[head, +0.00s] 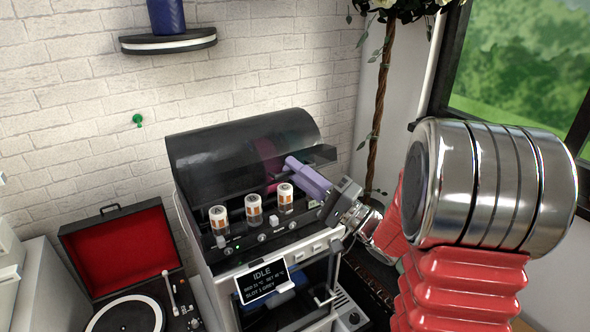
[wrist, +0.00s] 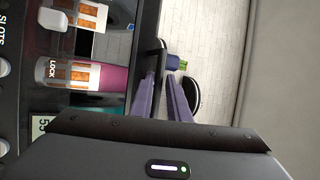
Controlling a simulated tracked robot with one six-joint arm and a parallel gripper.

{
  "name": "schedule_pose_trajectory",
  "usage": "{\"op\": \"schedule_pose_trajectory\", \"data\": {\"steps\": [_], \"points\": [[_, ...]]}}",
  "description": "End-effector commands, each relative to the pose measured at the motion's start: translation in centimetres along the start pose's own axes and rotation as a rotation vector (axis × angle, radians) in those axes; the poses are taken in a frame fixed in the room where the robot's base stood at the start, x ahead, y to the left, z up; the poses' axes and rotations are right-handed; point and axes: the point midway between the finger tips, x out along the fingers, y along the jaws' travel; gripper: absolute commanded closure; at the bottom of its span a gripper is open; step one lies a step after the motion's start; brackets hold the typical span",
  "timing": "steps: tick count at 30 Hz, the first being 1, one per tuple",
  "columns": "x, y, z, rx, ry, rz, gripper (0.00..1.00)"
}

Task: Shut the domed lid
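The domed lid (head: 225,150) is a dark, see-through curved cover on the machine at centre in the head view. It stands raised, with the front open over the row of spools. My gripper (head: 291,162) reaches in from the right at the lid's front edge, its purple fingers pointing up and left. In the wrist view the fingers (wrist: 161,82) are close together, with a dark bar (wrist: 162,52), seemingly the lid's handle, at and between their tips. The exact contact is partly hidden.
A red-lined record player (head: 125,250) is at left.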

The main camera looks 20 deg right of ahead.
Motion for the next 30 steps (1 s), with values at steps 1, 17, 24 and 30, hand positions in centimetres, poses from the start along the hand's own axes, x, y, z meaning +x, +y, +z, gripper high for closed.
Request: {"op": "schedule_pose_trajectory", "data": {"steps": [1,17,24,30], "points": [[-1.0,0.6,-0.3,0.013,0.013,0.017,0.84],[-8.0,0.0,-0.2,0.002,0.011,0.002,0.84],[-11.1,0.0,-0.2,0.000,0.009,0.000,0.84],[-12.8,-0.1,-0.1,-0.001,0.007,-0.002,0.84]]}}
